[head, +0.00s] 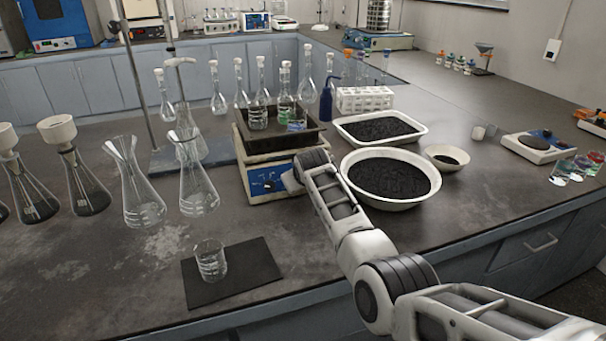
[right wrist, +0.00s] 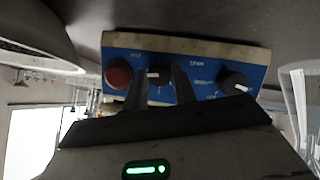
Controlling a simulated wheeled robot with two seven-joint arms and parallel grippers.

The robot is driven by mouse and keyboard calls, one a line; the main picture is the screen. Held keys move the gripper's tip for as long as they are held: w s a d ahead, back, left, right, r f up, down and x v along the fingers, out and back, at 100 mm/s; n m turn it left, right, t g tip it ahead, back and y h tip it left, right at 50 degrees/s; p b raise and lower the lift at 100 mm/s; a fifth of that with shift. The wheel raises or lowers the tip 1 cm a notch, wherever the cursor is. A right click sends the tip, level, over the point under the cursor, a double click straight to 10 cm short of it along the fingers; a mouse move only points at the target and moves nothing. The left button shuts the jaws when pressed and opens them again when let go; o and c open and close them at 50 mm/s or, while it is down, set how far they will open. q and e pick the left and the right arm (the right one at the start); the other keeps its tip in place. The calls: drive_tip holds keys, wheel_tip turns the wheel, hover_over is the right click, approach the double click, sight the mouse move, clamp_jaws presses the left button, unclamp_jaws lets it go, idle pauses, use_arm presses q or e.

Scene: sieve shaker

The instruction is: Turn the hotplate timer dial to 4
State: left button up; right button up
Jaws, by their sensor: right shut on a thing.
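The hotplate (head: 255,147) stands on the bench with a dark tray on its top and a blue control panel (head: 262,181) facing the front edge. In the right wrist view the blue panel (right wrist: 205,70) carries a red knob (right wrist: 119,75), a middle dial (right wrist: 156,73) and a black dial with a white pointer mark (right wrist: 235,83). My right gripper (right wrist: 160,72) is shut on the middle dial, one finger on each side of it, partly hiding it. The panel lettering is too small to read. In the head view my right gripper (head: 287,183) covers the panel's right part. My left gripper is not in view.
A round white bowl of dark grains (head: 390,200) stands close to the right of my right arm, with a white tray (head: 418,128) behind it. Several flasks (head: 140,205) stand to the left. A beaker (head: 211,264) sits on a dark mat (head: 262,290) in front.

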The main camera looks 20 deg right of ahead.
drive_tip(key=shift+m, duration=0.4)
use_arm(q)
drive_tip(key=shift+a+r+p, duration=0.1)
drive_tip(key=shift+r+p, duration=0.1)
drive_tip(key=shift+p, duration=0.1)
use_arm(e)
drive_tip(key=shift+y, duration=0.4)
drive_tip(key=shift+m, duration=0.3)
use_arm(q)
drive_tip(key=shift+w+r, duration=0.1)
use_arm(e)
drive_tip(key=o, duration=1)
drive_tip(key=shift+s+r+p, duration=0.45)
drive_tip(key=shift+r, duration=0.05)
use_arm(q)
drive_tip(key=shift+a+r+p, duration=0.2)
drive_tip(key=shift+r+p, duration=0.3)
drive_tip(key=shift+p, duration=0.3)
use_arm(e)
drive_tip(key=v, duration=1.4)
drive_tip(key=shift+s+r, duration=0.25)
